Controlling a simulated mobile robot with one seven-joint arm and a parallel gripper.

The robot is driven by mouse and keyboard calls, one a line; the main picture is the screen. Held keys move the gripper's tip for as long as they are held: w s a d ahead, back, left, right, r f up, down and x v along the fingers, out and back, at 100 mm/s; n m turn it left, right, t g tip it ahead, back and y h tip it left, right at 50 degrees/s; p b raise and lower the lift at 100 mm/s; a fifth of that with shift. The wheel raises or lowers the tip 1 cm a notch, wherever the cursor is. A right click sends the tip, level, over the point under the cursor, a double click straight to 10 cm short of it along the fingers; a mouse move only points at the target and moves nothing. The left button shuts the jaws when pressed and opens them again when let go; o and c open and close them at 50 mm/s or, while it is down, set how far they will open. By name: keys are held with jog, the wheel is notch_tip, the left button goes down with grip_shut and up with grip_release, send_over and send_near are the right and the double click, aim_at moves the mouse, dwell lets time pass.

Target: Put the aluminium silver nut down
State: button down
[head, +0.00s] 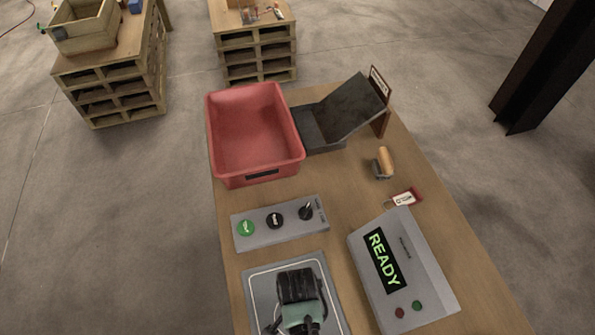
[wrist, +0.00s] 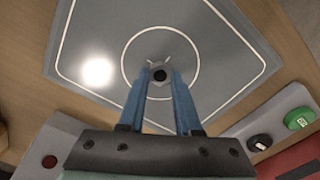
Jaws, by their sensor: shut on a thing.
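The aluminium silver nut (wrist: 160,68) is a small grey ring with a dark hole, in the wrist view. My gripper (wrist: 159,83) is shut on it, with a blue finger on each side. The nut is over the white circle of the grey plate (wrist: 205,45); I cannot tell whether it touches the plate. In the head view my arm's end covers much of the plate (head: 258,288) at the bottom, and the nut is hidden.
A control box (head: 280,224) with a green button and dark knobs lies just beyond the plate. A grey READY display unit (head: 425,280) stands right. A red bin (head: 255,135), a dark chute (head: 345,110), a wooden-handled stamp (head: 384,162) and a red tag (head: 404,198) are further back.

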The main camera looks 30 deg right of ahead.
jog(key=shift+f, duration=0.2)
jog(key=c, duration=0.6)
grip_release()
jog(key=shift+r, duration=0.15)
notch_tip(320, 180, up, 12)
jog(key=shift+r, duration=0.1)
